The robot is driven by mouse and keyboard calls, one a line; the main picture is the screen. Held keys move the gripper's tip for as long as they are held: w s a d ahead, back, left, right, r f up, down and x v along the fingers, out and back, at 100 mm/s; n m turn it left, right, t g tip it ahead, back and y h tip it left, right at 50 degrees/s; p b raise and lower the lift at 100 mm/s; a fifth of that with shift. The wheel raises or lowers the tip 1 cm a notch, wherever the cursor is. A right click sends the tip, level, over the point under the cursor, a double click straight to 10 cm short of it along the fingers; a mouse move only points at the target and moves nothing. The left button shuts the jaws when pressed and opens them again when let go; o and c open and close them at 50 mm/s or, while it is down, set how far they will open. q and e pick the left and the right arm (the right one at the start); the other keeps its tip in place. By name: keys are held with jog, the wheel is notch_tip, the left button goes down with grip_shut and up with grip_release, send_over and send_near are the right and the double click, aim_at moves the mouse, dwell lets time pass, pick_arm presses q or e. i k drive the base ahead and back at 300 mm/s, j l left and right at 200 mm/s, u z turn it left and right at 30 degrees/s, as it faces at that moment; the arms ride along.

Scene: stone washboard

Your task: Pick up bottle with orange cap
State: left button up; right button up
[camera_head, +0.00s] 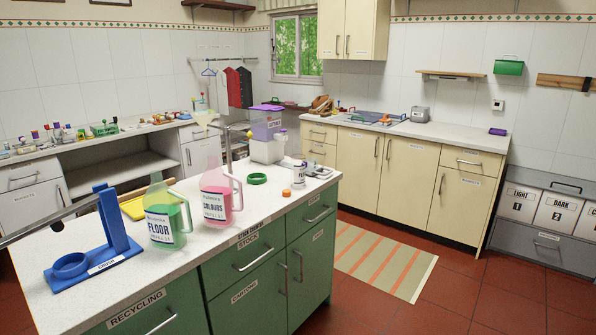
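On the pale top of the green-fronted island stand two large clear refill bottles. One holds green liquid and reads FLOOR (166,222). The other holds pink liquid and reads COLOURS (217,200). A small white bottle (299,174) with a dark label stands at the island's far right. A small orange cap-like piece (287,193) lies on the top just in front of it, apart from it. I cannot make out an orange cap fitted on any bottle.
A blue stand (115,235) fills the island's left end. The red floor (455,290) at right is clear.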

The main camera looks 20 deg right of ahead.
aim_at(297, 159)
jog(key=i+l, duration=0.2)
jog(key=l, duration=0.15)
jog(key=i+l, duration=0.15)
jog(key=l, duration=0.25)
jog(key=i+l, duration=0.2)
jog(key=l, duration=0.15)
jog(key=i+l, duration=0.2)
jog(key=l, duration=0.15)
